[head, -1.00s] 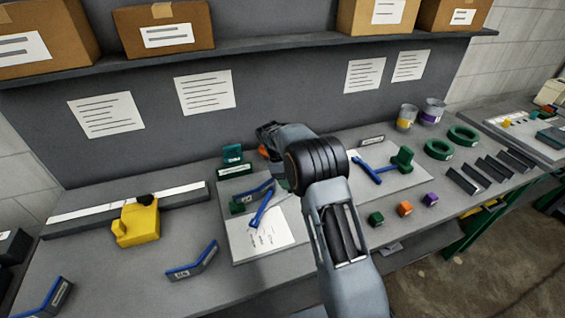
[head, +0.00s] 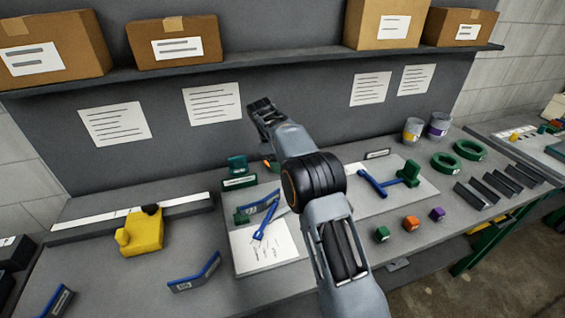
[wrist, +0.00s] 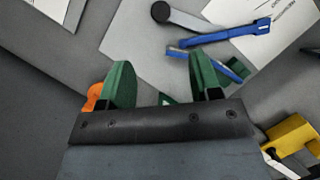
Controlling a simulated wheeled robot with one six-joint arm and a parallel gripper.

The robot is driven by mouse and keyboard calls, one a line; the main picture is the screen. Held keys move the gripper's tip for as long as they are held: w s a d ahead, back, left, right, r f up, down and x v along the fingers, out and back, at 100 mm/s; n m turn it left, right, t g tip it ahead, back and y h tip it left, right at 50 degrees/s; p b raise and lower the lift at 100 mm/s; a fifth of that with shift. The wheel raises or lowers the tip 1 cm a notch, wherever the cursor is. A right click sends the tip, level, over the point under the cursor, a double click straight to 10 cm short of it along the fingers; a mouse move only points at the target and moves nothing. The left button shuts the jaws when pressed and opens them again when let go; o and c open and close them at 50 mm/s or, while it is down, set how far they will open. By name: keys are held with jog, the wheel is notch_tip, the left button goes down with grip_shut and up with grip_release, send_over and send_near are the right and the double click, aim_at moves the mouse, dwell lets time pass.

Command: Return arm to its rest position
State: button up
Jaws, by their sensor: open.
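My gripper (head: 262,108) is raised above the workbench (head: 205,235), in front of the grey back panel, with my arm reaching up from the lower middle. In the wrist view my gripper's two green fingertips (wrist: 160,80) stand apart, with nothing held between them. Beyond them, lower down, lie a blue tool (wrist: 225,38) and a white sheet (wrist: 285,15). An orange thing (wrist: 92,95) shows beside the left finger, partly hidden. My arm hides part of the bench's middle in the head view.
A yellow piece (head: 143,232) and a blue-edged bracket (head: 195,272) lie at left. Green, orange (head: 411,223) and purple blocks, green rings (head: 470,149), dark channels and two cans (head: 438,125) stand at right. A shelf (head: 300,66) with cardboard boxes overhangs the back.

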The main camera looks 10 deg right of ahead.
dwell(0.3)
jog(key=s+f+m+t+y, duration=0.1)
jog(key=s+f+m, duration=0.2)
jog(key=f+m, duration=0.15)
jog(key=s+d+r+m+t+y, duration=0.1)
jog(key=s+r+m+t, duration=0.2)
jog(key=s, duration=1)
jog(key=s+d+r+m+t+y, duration=0.1)
jog(key=s+r, duration=0.4)
jog(key=s, duration=0.9)
jog(key=shift+d+m+t, duration=0.45)
jog(key=shift+m+t, duration=0.45)
jog(key=shift+m, duration=0.05)
